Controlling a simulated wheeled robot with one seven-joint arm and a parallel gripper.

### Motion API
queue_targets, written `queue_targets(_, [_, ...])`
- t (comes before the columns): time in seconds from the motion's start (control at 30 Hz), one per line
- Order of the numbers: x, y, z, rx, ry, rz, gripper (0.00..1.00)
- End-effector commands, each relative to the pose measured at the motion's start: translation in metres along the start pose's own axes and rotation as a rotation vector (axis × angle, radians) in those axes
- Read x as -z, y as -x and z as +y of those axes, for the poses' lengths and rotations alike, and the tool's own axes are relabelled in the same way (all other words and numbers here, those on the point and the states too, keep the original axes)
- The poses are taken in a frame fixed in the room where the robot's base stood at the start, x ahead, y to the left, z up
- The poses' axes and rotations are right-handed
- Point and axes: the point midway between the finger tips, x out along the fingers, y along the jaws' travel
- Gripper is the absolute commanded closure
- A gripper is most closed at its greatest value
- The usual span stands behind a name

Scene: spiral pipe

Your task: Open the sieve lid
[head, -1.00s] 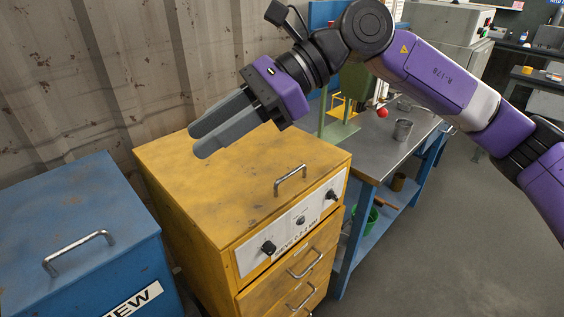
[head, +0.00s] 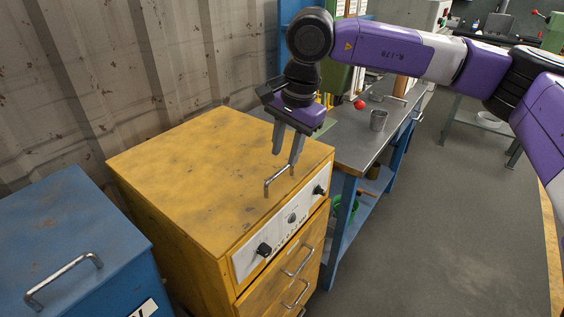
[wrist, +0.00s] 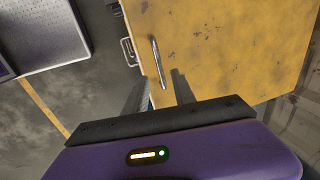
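The yellow sieve cabinet (head: 190,170) has a flat, closed lid on top with a metal bar handle (head: 278,181) near its front right edge. The handle also shows in the wrist view (wrist: 160,62), beyond my fingertips. My gripper (head: 285,160) points down just behind and above the handle. Its two fingers are apart with a visible gap, and nothing is between them. In the wrist view the fingers (wrist: 158,88) are spread and reach toward the near end of the handle. I cannot tell if a fingertip touches the handle.
A blue cabinet (head: 60,240) with its own handle (head: 62,280) stands at the left. The corrugated wall (head: 90,80) is behind. Grey floor lies open at right.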

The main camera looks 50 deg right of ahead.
Motion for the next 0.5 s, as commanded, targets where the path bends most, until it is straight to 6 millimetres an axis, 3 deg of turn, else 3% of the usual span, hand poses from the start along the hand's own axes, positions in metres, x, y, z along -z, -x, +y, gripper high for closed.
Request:
queue_targets(0.2, [-0.001, -0.031, 0.000, 0.000, -0.002, -0.004, 0.68])
queue_targets(0.5, [-0.001, -0.044, 0.000, 0.001, -0.001, -0.002, 0.68])
